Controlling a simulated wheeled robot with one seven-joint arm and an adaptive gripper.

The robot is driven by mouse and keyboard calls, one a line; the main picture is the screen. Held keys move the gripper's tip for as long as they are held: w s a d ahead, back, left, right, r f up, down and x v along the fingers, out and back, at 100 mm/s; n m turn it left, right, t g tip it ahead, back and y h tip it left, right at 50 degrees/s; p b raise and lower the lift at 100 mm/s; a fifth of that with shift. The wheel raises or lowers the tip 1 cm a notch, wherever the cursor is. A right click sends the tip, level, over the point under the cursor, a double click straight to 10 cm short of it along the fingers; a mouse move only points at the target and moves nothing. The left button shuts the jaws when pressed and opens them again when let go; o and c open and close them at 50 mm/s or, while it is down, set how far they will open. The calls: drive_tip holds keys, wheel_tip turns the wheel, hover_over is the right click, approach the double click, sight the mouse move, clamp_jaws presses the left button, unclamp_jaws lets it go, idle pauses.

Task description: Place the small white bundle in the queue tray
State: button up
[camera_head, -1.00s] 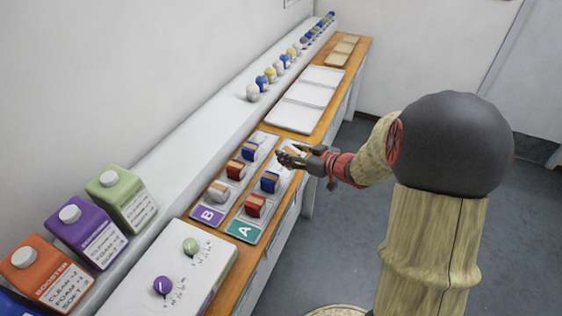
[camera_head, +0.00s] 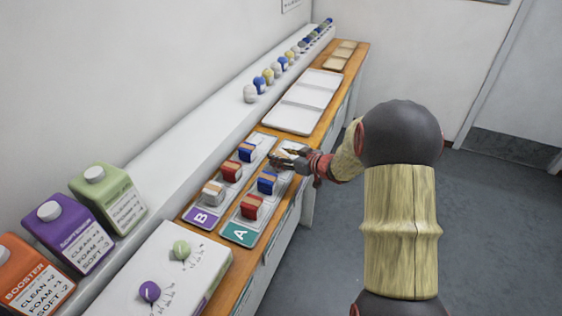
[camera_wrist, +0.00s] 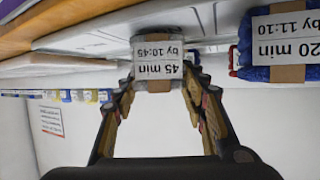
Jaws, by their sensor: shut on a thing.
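My gripper (camera_head: 283,157) is at the far end of tray A (camera_head: 239,232). In the wrist view my gripper (camera_wrist: 160,84) has its fingers on both sides of a small white bundle (camera_wrist: 158,46) with a brown band and a label reading "45 min by 10:45". It is shut on this bundle. In the head view the fingers mostly hide the bundle, and I cannot tell whether it is clear of the tray. A white tray in sections (camera_head: 304,104) lies farther along the bench; no marking shows that it is the queue tray.
Tray A also holds a blue bundle (camera_head: 267,182) and a red bundle (camera_head: 251,207). Tray B (camera_head: 201,217) beside it holds blue, red and white bundles.

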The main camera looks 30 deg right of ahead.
drive_tip(key=shift+f, duration=0.35)
drive_tip(key=o, duration=1.2)
